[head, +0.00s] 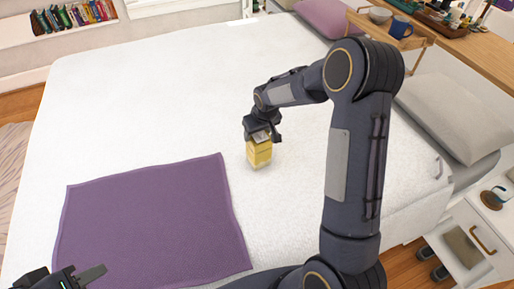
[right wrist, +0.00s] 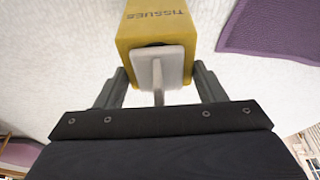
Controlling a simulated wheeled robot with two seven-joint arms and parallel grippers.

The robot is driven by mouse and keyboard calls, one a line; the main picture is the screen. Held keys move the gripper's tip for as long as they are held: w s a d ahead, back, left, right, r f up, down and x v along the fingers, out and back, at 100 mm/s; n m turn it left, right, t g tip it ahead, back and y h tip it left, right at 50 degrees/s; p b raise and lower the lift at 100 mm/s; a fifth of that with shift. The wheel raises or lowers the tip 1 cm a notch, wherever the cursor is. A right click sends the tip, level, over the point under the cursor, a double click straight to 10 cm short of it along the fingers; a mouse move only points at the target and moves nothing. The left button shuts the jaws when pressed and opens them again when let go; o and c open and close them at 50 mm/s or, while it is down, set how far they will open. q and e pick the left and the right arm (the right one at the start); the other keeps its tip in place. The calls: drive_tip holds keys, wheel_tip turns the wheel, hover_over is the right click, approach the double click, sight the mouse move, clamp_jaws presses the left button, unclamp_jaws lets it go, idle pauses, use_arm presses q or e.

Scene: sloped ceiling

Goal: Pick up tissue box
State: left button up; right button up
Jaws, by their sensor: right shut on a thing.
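The yellow tissue box (head: 259,153) is on or just above the white bed in the head view; I cannot tell whether it touches the bed. My right gripper (head: 262,135) is over its top end, with the arm reaching in from the right. In the right wrist view the box (right wrist: 158,30) shows the word "TISSUES", and a white tissue (right wrist: 160,72) sticks out toward the gripper. The fingers of my right gripper (right wrist: 158,84) are on both sides of the box's near end, shut on it. My left gripper (head: 82,278) shows only partly at the bottom left, away from the box.
A purple blanket (head: 150,225) lies flat on the bed (head: 150,90), left of the box. Pillows (head: 450,120) are at the right. A wooden shelf (head: 470,55) with a blue mug (head: 400,27) is at the upper right. The bed's far left is clear.

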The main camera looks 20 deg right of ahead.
drive_tip(key=c, duration=0.3)
drive_tip(key=shift+c, duration=0.2)
drive_tip(key=shift+r, duration=0.15)
